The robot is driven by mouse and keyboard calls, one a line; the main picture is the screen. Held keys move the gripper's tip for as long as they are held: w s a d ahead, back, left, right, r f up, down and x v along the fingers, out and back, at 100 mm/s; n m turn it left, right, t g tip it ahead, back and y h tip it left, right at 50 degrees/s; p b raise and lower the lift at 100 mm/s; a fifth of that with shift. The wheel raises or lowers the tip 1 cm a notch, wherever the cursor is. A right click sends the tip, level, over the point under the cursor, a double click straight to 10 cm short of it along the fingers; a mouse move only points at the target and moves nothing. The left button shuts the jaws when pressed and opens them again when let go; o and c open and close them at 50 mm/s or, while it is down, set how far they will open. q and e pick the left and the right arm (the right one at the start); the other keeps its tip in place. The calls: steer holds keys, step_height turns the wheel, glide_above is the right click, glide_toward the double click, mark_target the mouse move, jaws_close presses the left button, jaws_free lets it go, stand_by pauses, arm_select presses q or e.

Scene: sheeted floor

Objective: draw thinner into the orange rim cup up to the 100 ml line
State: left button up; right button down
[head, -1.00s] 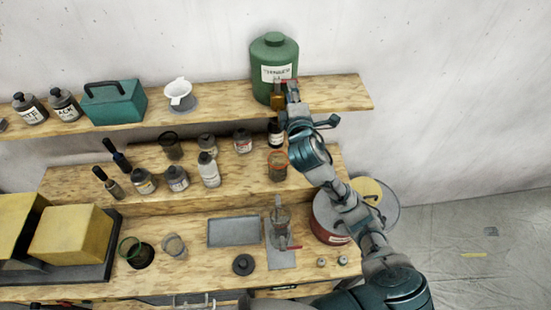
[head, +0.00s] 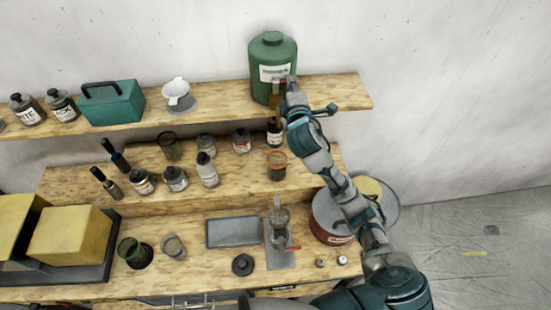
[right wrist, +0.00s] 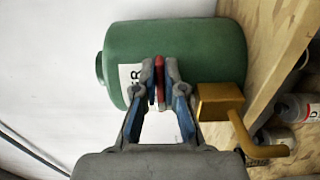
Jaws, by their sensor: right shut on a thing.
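The green thinner container (head: 273,55) with a white label stands on the top shelf and lies sideways in the right wrist view (right wrist: 190,50). A brass tap (right wrist: 220,103) with a bent spout is at its front. My right gripper (head: 287,88) is at the tap, and in the right wrist view its fingers (right wrist: 160,88) are shut on a thin red tap handle (right wrist: 159,75). The orange rim cup (head: 277,172) stands upright on the middle shelf, below the tap and just left of my arm. Its 100 ml line and any liquid level cannot be made out. My left gripper is not in view.
A small dark bottle (head: 274,132) stands behind the cup, with several labelled bottles to the left. A white funnel (head: 176,90) and a teal box (head: 112,102) are on the top shelf. A grey tray (head: 232,232) lies on the bench, and a red drum (head: 328,218) stands right.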

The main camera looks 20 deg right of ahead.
steer(key=shift+d+f+y, duration=0.15)
steer(key=shift+y, duration=0.15)
steer(key=shift+w+n+y, duration=0.15)
steer(key=shift+n+y, duration=0.55)
steer(key=shift+n, duration=0.1)
steer(key=shift+w+d+n+t+y, duration=0.15)
steer(key=shift+n+y, duration=0.2)
steer(key=shift+y, duration=0.2)
steer(key=shift+s+d+n+t+y, duration=0.15)
steer(key=shift+n+y, duration=0.2)
steer(key=shift+y, duration=0.2)
steer(key=shift+w, duration=0.1)
steer(key=shift+w+d+r+n+y, duration=0.15)
steer(key=shift+n+y, duration=0.15)
steer(key=shift+y, duration=0.25)
steer(key=shift+s+r+n+y, duration=0.1)
steer(key=shift+n+y, duration=0.2)
steer(key=shift+y, duration=0.25)
steer(key=shift+d+r, duration=0.1)
